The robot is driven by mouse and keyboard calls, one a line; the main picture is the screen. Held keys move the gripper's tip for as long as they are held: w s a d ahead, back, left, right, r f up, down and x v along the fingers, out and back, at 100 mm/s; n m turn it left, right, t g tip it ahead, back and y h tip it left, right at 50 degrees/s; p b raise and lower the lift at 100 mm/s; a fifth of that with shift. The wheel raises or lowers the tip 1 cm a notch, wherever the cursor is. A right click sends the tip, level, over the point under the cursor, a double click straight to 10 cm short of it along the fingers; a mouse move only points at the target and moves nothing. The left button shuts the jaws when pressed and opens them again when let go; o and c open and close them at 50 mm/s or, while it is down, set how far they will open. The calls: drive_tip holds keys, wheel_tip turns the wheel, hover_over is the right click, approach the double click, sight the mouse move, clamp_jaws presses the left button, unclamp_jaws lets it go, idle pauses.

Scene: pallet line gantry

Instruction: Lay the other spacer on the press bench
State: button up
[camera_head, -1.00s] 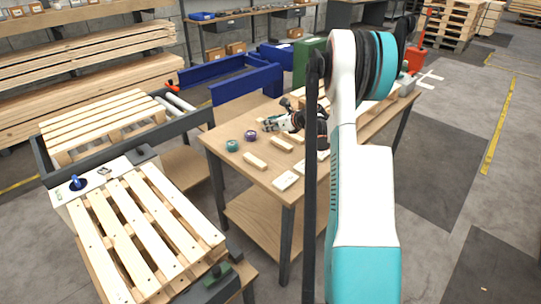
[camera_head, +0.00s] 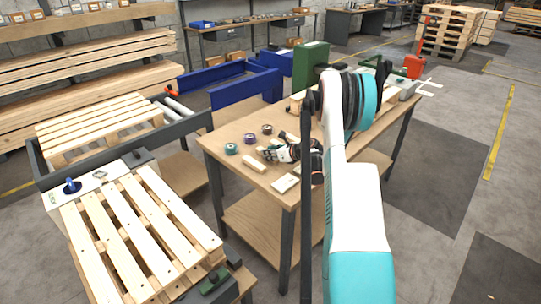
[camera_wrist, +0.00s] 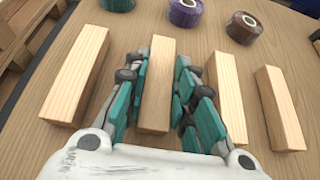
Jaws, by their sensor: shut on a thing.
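Several pale wooden blocks, which look like the spacers, lie in a row on a wooden-topped bench (camera_head: 226,133). In the wrist view my gripper (camera_wrist: 160,85) is shut on the sides of a middle block (camera_wrist: 157,62). Whether that block touches the bench is hard to tell. One block (camera_wrist: 78,72) lies to its left; it also shows in the head view (camera_head: 254,163). Two more blocks, one near (camera_wrist: 230,92) and one farther off (camera_wrist: 279,108), lie to its right. In the head view my gripper (camera_head: 272,154) is low over the bench and hides the held block.
Teal (camera_head: 231,148), purple (camera_head: 250,139) and dark (camera_head: 267,129) tape rolls sit behind the blocks. A flat pale item (camera_head: 286,183) lies near the front edge. A slatted pallet (camera_head: 140,235) stands left. A green cabinet-like box (camera_head: 310,62) stands behind the bench.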

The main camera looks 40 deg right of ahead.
drive_tip(key=shift+r, duration=0.1)
drive_tip(key=shift+f, duration=0.25)
drive_tip(key=o, duration=1)
drive_tip(key=shift+s+a+b, duration=0.1)
drive_tip(key=shift+b, duration=0.2)
drive_tip(key=shift+f, duration=0.1)
drive_tip(key=shift+r+p, duration=0.3)
drive_tip(key=shift+p, duration=0.05)
drive_tip(key=p+v, duration=0.3)
drive_tip(key=v, duration=0.9)
drive_tip(key=shift+r, duration=0.1)
